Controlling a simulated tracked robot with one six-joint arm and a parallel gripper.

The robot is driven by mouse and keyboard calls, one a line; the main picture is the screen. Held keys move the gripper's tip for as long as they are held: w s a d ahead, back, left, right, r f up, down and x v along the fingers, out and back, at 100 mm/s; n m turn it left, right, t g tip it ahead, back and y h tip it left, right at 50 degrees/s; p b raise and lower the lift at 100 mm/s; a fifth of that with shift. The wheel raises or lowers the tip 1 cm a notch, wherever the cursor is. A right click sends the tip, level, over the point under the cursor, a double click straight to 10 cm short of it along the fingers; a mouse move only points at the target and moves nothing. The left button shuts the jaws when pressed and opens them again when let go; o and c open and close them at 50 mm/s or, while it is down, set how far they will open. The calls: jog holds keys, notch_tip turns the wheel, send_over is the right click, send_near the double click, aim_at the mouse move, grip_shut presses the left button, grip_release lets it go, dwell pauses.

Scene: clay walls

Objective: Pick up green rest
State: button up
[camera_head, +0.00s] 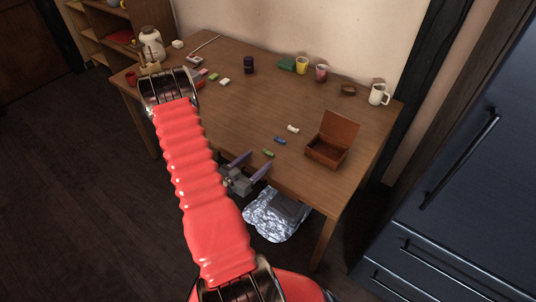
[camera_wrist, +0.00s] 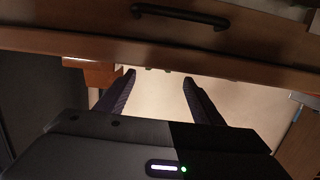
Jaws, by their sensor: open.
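The green rest (camera_head: 268,153) is a small green piece lying near the front edge of the brown table (camera_head: 230,115). A blue piece (camera_head: 280,141) and a white piece (camera_head: 293,129) lie behind it in a slanting row. My gripper (camera_head: 261,157) is open and empty at the table's front edge, its fingertips close to the green rest. I cannot tell the exact gap or height. In the wrist view the two dark fingers (camera_wrist: 160,77) stand apart with nothing between them.
An open brown box (camera_head: 325,153) stands right of the rests. Cups, a mug (camera_head: 378,94) and a green block (camera_head: 286,64) line the back. A drawer handle (camera_wrist: 180,16) and wooden edge cross the wrist view. A silvery bag (camera_head: 277,215) lies below the table.

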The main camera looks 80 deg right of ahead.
aim_at(264, 159)
jog(key=shift+x, duration=2.4)
jog(key=shift+s+a, duration=0.1)
jog(key=shift+c, duration=0.5)
jog(key=c, duration=1)
jog(key=shift+r, duration=0.15)
jog(key=shift+r, duration=4.85)
